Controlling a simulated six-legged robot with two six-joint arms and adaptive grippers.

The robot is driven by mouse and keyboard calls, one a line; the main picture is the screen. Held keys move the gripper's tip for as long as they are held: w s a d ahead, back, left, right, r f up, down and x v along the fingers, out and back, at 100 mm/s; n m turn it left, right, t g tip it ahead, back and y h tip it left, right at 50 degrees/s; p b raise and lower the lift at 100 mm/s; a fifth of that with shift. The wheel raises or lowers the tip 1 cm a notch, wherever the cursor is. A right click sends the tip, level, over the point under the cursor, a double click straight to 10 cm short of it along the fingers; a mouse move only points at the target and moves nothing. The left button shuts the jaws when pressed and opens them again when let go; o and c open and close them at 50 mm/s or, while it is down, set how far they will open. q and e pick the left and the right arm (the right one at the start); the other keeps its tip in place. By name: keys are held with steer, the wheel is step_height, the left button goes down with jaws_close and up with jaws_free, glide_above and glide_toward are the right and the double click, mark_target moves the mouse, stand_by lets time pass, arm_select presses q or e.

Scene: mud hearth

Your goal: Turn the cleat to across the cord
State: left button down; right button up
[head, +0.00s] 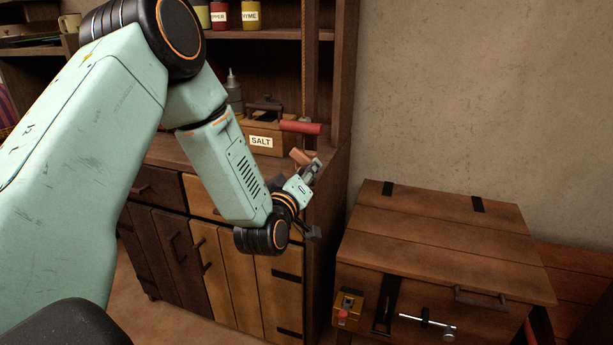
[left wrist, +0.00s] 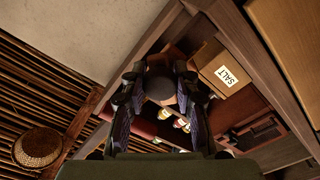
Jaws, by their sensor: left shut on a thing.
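My left gripper (head: 311,172) is at the right end of the cabinet's counter, near its front edge. It is shut on a small reddish-brown wooden piece, which looks like the cleat (head: 301,157). The cleat sits tilted in the head view, its lower part hidden by the fingers. In the left wrist view its rounded brown end (left wrist: 160,90) shows between the two fingers (left wrist: 160,104). My right gripper is not in view.
A wooden chest (head: 440,235) with a metal bolt (head: 428,322) and a small brass box (head: 347,306) stands lower right.

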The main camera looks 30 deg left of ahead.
arm_select(q)
steer(key=n+b, duration=0.1)
steer(key=n, duration=0.2)
steer(key=shift+n, duration=0.3)
steer(key=shift+n+b, duration=1)
steer(key=shift+n, duration=0.7)
steer(key=c, duration=1)
jaws_free()
steer(key=v, duration=1.2)
